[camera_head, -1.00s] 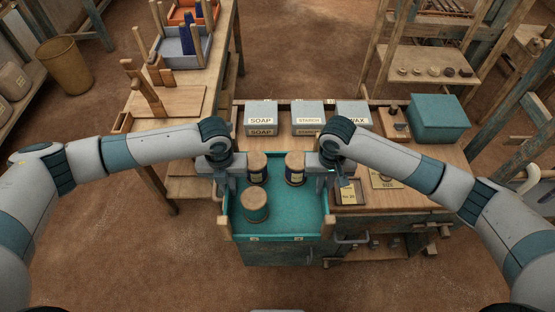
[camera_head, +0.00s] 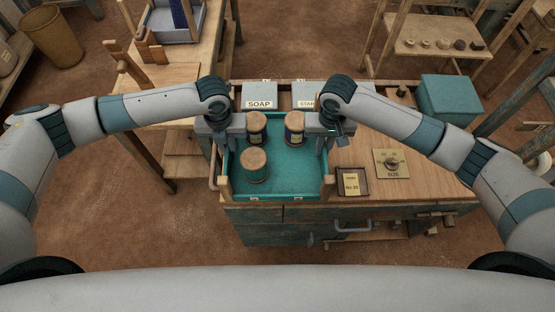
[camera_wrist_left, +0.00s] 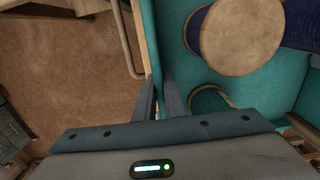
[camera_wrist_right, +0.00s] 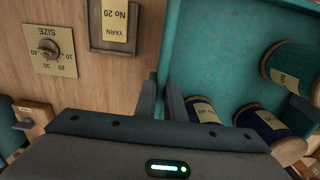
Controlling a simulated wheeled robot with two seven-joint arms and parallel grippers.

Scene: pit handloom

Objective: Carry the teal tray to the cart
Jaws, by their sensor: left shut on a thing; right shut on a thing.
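The teal tray (camera_head: 290,178) is level in front of me, over the left part of the wooden-topped bench. It carries three thread spools with wooden ends: two dark blue ones at the back (camera_head: 257,124) (camera_head: 294,127) and one nearer me (camera_head: 254,165). My left gripper (camera_head: 226,134) is shut on the tray's left wall, also seen between its fingers in the left wrist view (camera_wrist_left: 160,100). My right gripper (camera_head: 326,134) is shut on its right wall; the wall shows in the right wrist view (camera_wrist_right: 167,75). I cannot tell which piece of furniture is the cart.
A SOAP box (camera_head: 259,96) stands behind the tray. A wooden table (camera_head: 165,82) is at the left.

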